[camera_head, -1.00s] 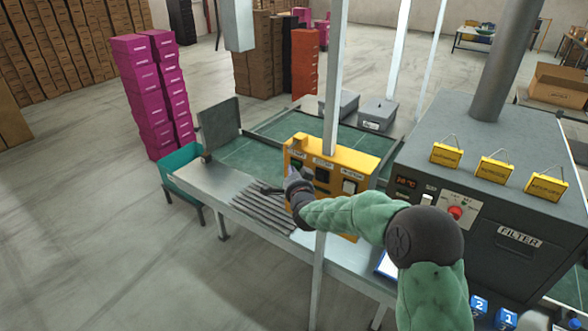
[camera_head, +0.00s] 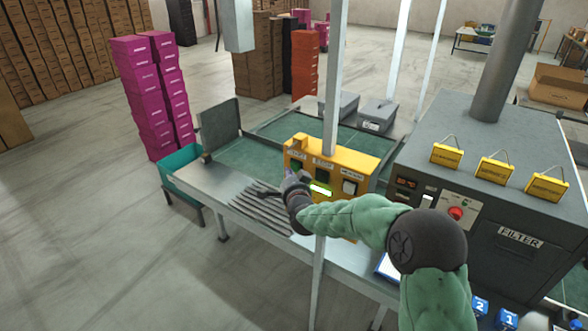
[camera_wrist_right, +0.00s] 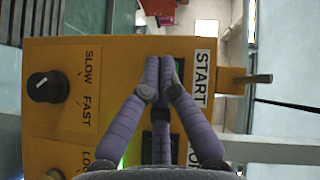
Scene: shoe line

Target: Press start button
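The yellow control box (camera_head: 361,164) stands at the conveyor's side, with labels and buttons on its face. The green start button (camera_head: 296,166) shows at its left end, just above my right gripper (camera_head: 291,177). A bright green light (camera_head: 320,190) glows on the box. In the right wrist view the START label (camera_wrist_right: 200,78) is beside my right gripper (camera_wrist_right: 164,72), whose purple fingers are brought together at the tips. The fingers hide the button there, so I cannot tell whether they touch it. The gripper holds nothing visible. My left gripper is not in view.
A dark knob (camera_wrist_right: 45,87) marked SLOW and FAST sits on the box. A metal post (camera_head: 331,90) rises close by the box. The grey filter machine (camera_head: 489,180) stands to the right. Stacks of magenta boxes (camera_head: 140,95) stand at the left; the floor before them is clear.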

